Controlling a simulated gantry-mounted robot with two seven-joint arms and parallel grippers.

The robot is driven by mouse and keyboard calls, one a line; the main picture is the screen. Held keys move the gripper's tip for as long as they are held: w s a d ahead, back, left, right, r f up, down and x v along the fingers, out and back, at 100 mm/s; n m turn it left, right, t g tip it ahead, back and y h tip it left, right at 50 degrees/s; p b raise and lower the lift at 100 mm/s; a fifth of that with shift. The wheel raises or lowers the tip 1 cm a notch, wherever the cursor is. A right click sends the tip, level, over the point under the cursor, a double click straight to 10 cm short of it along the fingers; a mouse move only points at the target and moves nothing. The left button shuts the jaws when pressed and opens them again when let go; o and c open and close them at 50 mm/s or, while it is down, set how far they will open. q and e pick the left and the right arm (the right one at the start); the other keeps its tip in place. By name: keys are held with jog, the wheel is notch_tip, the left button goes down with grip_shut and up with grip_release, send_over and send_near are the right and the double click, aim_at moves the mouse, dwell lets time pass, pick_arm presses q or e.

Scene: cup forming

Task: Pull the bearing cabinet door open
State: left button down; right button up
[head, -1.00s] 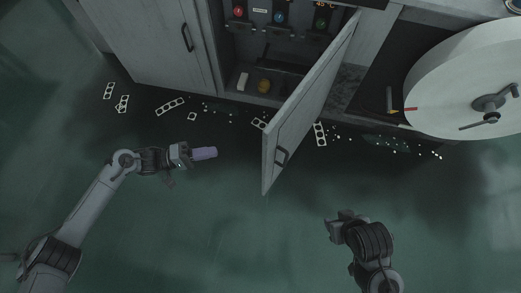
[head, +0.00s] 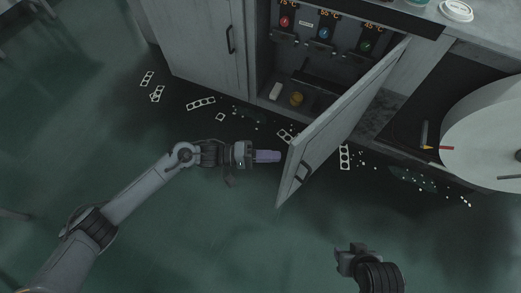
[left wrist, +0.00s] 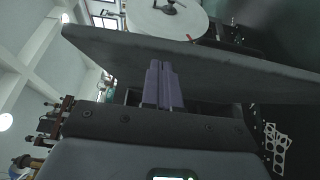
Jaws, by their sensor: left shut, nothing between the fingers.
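The grey cabinet door (head: 338,118) stands swung out from the cabinet, with a dark handle (head: 302,174) near its free edge. In the left wrist view the door (left wrist: 200,62) spans the picture as a slanted panel in front of the fingers. My left gripper (head: 279,156) is shut and empty, its purple fingertips close to the inner side of the door; I cannot tell whether they touch. The purple fingers (left wrist: 163,70) are together in the left wrist view. My right gripper (head: 345,254) is low in the head view, apart from the door; its fingers are not clear.
The open cabinet holds red, blue and green labelled units, a white block (head: 275,91) and a yellow round item (head: 296,98). A closed door (head: 200,45) stands at left. White punched strips (head: 201,103) and scraps litter the floor. A large white reel (head: 490,135) is at right.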

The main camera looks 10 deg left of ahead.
pick_arm(q)
jog(key=shift+s+d, duration=0.3)
jog(key=shift+d, duration=0.15)
pick_arm(e)
jog(key=shift+f, duration=0.1)
jog(key=shift+d, duration=0.1)
